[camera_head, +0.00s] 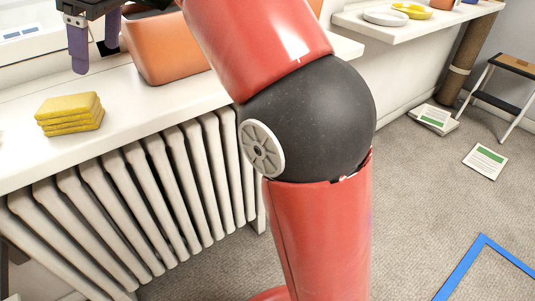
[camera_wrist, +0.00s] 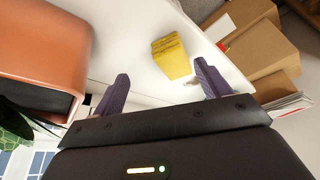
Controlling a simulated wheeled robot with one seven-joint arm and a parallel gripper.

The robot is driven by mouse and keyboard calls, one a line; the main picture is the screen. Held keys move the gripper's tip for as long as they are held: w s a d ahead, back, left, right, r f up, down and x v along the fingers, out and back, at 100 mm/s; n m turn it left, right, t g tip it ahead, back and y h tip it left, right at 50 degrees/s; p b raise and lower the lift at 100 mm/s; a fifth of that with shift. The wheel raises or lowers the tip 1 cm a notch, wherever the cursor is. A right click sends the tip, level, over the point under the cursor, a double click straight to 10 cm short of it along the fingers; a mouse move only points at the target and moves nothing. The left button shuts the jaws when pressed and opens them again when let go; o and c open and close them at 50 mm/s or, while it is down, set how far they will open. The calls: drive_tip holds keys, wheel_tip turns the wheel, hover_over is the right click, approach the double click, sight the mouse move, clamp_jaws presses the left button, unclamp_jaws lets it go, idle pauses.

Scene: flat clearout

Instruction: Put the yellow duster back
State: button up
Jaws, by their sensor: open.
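The yellow duster (camera_head: 70,114) is a folded, layered yellow cloth lying on the white sill above the radiator, at the left of the head view. In the wrist view the yellow duster (camera_wrist: 171,56) lies beyond the fingertips, between their lines and nearer the right finger. My gripper (camera_wrist: 163,88) is open and empty, with two purple fingers apart. In the head view my gripper (camera_head: 95,45) is partly cut off at the top left, above and behind the duster and not touching it. Where the duster belongs cannot be told.
An orange planter (camera_head: 165,50) stands on the sill (camera_head: 160,98) right of the duster. A white radiator (camera_head: 150,190) is below. Cardboard boxes (camera_wrist: 262,50) show in the wrist view. A shelf (camera_head: 400,35) holds a yellow dish (camera_head: 412,11). Blue tape (camera_head: 470,258) marks the carpet.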

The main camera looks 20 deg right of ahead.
drive_tip(key=s+d+f+m+t+h, duration=0.2)
drive_tip(key=s+d+f+m, duration=0.4)
drive_tip(key=s+d+f, duration=0.3)
drive_tip(key=s+d+f+m+t+h, duration=0.1)
drive_tip(key=s+d+f+m, duration=0.6)
drive_tip(key=f, duration=1)
drive_tip(key=s+d+h, duration=0.1)
drive_tip(key=s+d, duration=0.1)
drive_tip(key=d, duration=0.2)
drive_tip(key=shift+s+d+t, duration=0.3)
drive_tip(key=shift+s+t, duration=0.1)
